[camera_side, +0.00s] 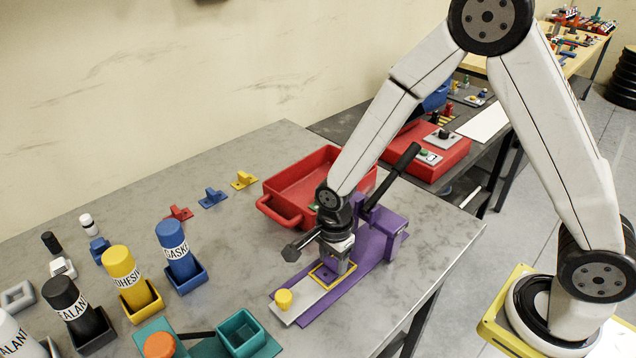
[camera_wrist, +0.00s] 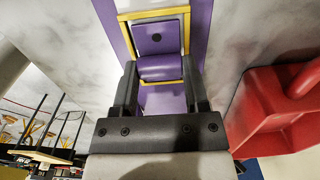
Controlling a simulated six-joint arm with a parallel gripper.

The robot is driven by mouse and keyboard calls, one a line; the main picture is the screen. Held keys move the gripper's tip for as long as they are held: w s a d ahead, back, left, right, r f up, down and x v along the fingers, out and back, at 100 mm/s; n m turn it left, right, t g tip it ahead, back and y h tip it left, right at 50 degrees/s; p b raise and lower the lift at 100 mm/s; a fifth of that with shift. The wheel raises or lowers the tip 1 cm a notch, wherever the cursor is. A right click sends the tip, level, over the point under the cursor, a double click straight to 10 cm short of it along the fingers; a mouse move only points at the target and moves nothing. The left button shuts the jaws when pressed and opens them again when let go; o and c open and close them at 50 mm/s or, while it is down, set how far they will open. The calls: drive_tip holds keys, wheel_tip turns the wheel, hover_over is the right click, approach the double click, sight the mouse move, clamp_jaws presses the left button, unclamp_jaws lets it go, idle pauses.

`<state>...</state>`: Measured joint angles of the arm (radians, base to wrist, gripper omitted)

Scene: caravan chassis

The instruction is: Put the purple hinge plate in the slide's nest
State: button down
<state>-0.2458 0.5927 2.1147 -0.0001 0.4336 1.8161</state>
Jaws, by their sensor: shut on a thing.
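The purple hinge plate (camera_wrist: 157,36) shows in the wrist view, with a dark hole in its flat leaf and a rounded barrel (camera_wrist: 160,68). My gripper (camera_wrist: 160,84) is shut on the barrel, one finger on each side. The yellow-rimmed nest (camera_wrist: 187,31) surrounds the flat leaf in this view; whether the plate rests fully on the nest floor I cannot tell. In the side view, my gripper (camera_side: 337,264) points down at the nest (camera_side: 321,283) on the light grey slide (camera_side: 297,306), and mostly hides the plate. A yellow knob (camera_side: 284,299) stands on the slide's near end.
The slide lies on a purple base with a purple upright block (camera_side: 385,232) and black lever (camera_side: 403,169) behind my gripper. A red bin (camera_side: 283,209) stands close by. Bottles in holders and small coloured hinges are at the left.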

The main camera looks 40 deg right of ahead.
sight(333, 261)
drive_tip(key=shift+f, duration=0.1)
drive_tip(key=shift+c, duration=0.5)
unclamp_jaws()
wheel_tip(333, 261, up, 12)
idle(0.8)
idle(0.5)
drive_tip(key=s+d+f+n+t, duration=0.1)
drive_tip(key=s+d+n, duration=0.7)
drive_tip(key=n, duration=1)
drive_tip(key=shift+d+f+t, duration=0.25)
drive_tip(key=shift+d+t, duration=0.25)
drive_tip(key=shift+t, duration=0.3)
